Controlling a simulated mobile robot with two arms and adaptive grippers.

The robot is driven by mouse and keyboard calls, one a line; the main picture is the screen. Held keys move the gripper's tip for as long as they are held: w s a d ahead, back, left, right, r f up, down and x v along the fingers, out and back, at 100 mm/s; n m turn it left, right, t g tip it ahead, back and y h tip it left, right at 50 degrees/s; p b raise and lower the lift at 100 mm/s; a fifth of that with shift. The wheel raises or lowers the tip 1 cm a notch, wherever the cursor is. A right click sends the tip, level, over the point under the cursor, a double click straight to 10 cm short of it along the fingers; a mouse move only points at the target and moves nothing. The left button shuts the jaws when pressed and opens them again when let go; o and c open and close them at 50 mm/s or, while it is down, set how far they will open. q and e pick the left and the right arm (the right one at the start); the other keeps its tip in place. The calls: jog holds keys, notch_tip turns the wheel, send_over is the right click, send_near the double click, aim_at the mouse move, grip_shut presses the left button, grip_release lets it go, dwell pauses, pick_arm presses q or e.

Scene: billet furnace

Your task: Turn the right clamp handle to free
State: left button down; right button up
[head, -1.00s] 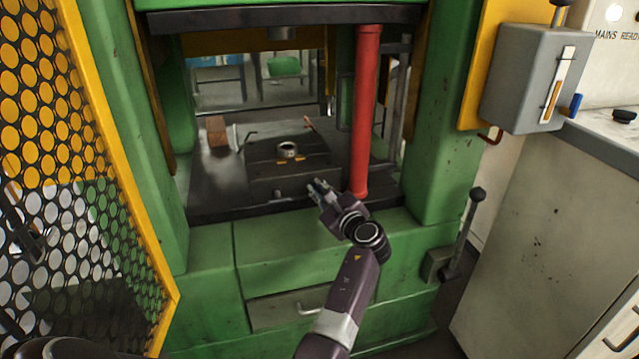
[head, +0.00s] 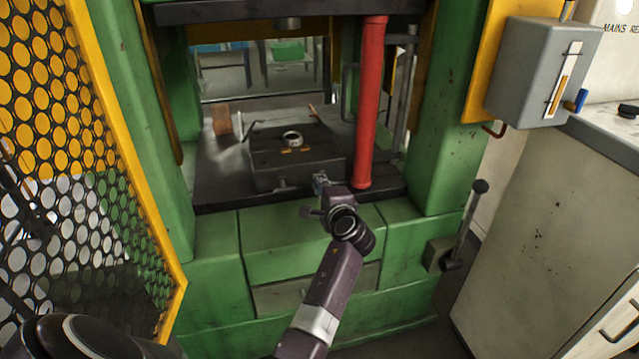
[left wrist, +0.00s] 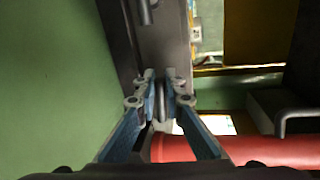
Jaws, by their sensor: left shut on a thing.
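The die block (head: 300,160) sits on the dark press bed, with a ring (head: 292,138) on top. A small grey clamp handle (head: 280,184) stands at its front left. My left gripper (head: 320,183) is at the block's front right edge, left of the foot of the red column. In the left wrist view its fingers (left wrist: 163,80) are shut on a slim grey bar, which looks like the right clamp handle (left wrist: 162,104). The fingers hide most of this handle, so its angle cannot be told. Another grey peg (left wrist: 145,10) shows at the top there. My right gripper is not in view.
The red column (head: 368,110) rises close to the right of my gripper. Green press posts flank the opening. A yellow mesh guard (head: 45,150) stands at left. A lever (head: 467,225) and a grey control box (head: 540,75) are at right.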

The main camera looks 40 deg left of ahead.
pick_arm(q)
jog(key=shift+f+n, duration=0.2)
jog(key=shift+n, duration=0.3)
jog(key=c, duration=2)
grip_release()
jog(key=shift+r, duration=0.1)
notch_tip(320, 180, up, 10)
jog(key=shift+f, duration=0.1)
jog(key=shift+c, duration=0.2)
